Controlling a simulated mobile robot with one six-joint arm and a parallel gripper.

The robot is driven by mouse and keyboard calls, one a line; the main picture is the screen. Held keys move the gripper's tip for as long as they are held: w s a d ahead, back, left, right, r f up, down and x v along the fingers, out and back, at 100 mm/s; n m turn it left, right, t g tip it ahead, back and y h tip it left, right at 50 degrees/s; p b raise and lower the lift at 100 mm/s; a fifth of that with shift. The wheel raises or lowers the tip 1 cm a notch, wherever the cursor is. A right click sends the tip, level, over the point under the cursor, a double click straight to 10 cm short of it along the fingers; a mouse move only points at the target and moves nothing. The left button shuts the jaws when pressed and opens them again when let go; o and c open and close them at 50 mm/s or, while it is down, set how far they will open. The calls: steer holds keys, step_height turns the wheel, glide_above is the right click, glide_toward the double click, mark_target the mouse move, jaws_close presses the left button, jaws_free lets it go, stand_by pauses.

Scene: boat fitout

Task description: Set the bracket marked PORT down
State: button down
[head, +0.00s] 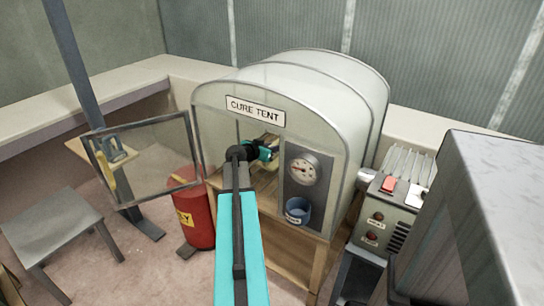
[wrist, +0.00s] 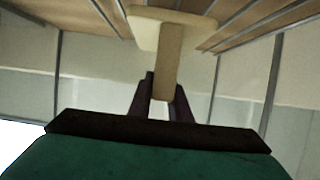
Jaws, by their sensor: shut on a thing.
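My gripper (wrist: 163,105) is shut on the stem of a cream, T-shaped bracket (wrist: 167,65) in the wrist view. The bracket's wide flange is at the top of that view, close to wooden slats (wrist: 90,14); I cannot tell whether they touch. No PORT marking shows on the visible faces. In the head view my arm reaches into the front opening of the cure tent (head: 225,88), and my gripper (head: 272,151) is inside. The bracket is mostly hidden there.
The tent's clear door (head: 145,158) stands open to the left. A red bin (head: 193,208) stands below left, and a heater unit (head: 385,215) at right.

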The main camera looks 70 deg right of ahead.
steer(key=shift+f, duration=0.25)
steer(key=shift+f, duration=1.75)
steer(key=c, duration=1.6)
jaws_free()
steer(key=shift+c, duration=0.2)
steer(key=v, duration=1.2)
